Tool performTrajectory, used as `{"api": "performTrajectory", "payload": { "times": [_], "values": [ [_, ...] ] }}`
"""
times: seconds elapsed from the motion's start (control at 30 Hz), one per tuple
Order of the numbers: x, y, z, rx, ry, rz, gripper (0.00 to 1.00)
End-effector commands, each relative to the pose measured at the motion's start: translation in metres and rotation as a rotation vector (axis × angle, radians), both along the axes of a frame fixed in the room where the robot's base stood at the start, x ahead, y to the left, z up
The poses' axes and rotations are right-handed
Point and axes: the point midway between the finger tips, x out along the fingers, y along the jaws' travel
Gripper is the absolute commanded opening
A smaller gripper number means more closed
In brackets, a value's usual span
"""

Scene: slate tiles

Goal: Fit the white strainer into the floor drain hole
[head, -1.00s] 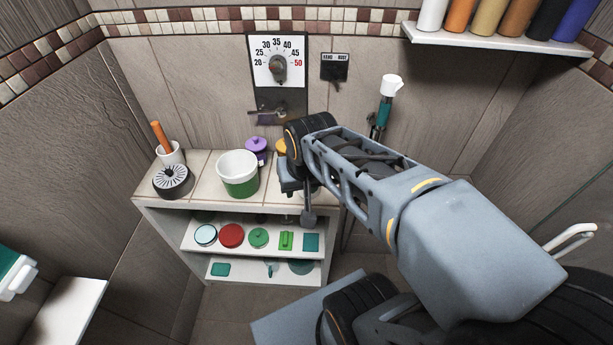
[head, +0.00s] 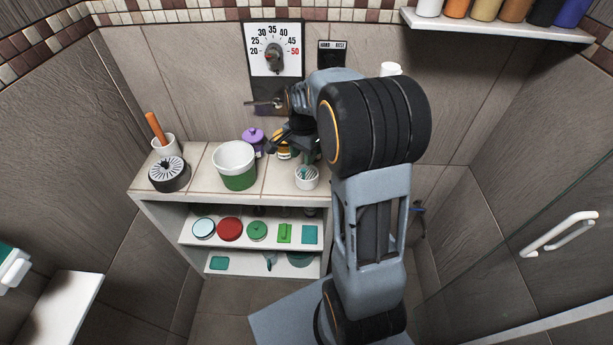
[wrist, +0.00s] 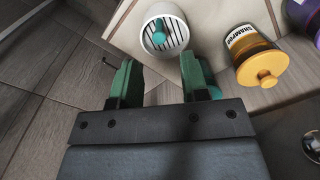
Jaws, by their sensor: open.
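The white strainer (wrist: 158,16) is a short white cylinder with a dark slotted top and a teal knob. It stands upright near the front right edge of the tiled counter, and it also shows in the head view (head: 307,181). My gripper (wrist: 160,72) is open and empty, its two green-padded fingers apart. The strainer lies ahead of the fingertips, apart from them. In the head view my gripper (head: 300,148) is partly hidden by my arm, above and behind the strainer. I see no floor drain hole in either view.
A yellow shampoo jar (wrist: 252,55) and a purple jar (head: 253,141) stand close by. A white and green tub (head: 235,163), a black round brush (head: 169,174) and a cup (head: 166,146) are further left. Shelves below hold several lids. Bare floor (head: 225,312) lies in front.

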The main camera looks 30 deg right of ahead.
Motion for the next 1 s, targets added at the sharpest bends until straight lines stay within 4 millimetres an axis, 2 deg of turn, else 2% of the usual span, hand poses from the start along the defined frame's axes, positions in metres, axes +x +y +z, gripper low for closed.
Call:
{"api": "performTrajectory", "payload": {
  "times": [0.1, 0.33, 0.7, 1.0],
  "values": [
    [0.0, 0.0, -0.013, 0.001, 0.001, 0.002, 0.41],
    [-0.001, 0.0, -0.025, 0.0, 0.002, 0.002, 0.41],
    [-0.001, -0.001, -0.068, 0.0, 0.002, 0.003, 0.41],
    [-0.001, -0.001, -0.071, 0.0, -0.001, 0.003, 0.41]
  ]
}}
